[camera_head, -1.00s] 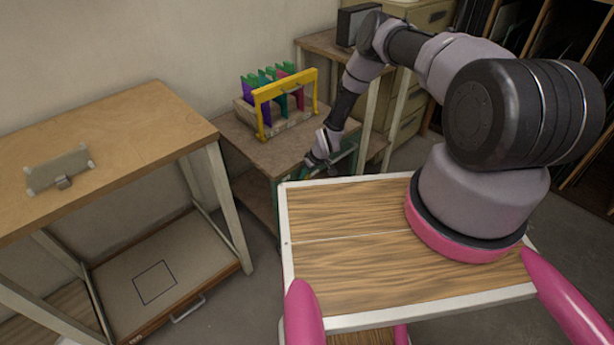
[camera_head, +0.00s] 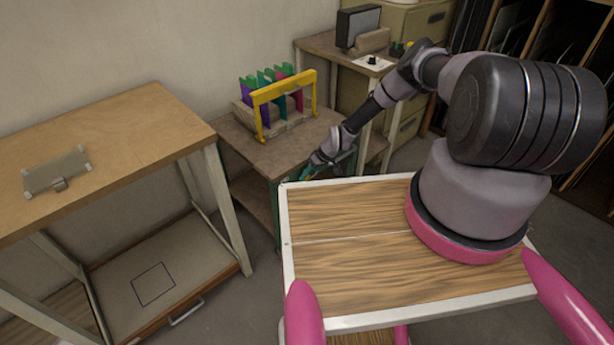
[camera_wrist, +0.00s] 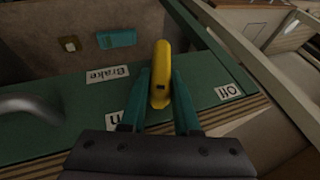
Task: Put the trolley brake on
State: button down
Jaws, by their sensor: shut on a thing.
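The trolley (camera_head: 262,155) has a brown top and a green end panel, which fills the middle of the wrist view (camera_wrist: 45,150). A yellow brake lever (camera_wrist: 160,70) stands out from this panel. My gripper (camera_wrist: 161,92) is shut on the lever, with one teal finger on each side of it. A "Brake" label (camera_wrist: 108,75) lies left of the lever and an "Off" label (camera_wrist: 228,92) right of it. A third label (camera_wrist: 114,118), ending in "n", is partly hidden by my gripper. In the head view my gripper (camera_head: 308,172) is at the trolley's near right end; the lever is too small to make out.
A rack with a yellow handle (camera_head: 285,88) and coloured panes stands on the trolley. A grey curved handle (camera_wrist: 30,108) is left in the wrist view. A wooden table (camera_head: 120,120) stands left, a cabinet with a black box (camera_head: 358,25) behind.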

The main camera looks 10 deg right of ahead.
jog(key=c, duration=0.6)
grip_release()
jog(key=shift+c, duration=0.2)
jog(key=v, duration=1)
jog(key=shift+d+r, duration=0.3)
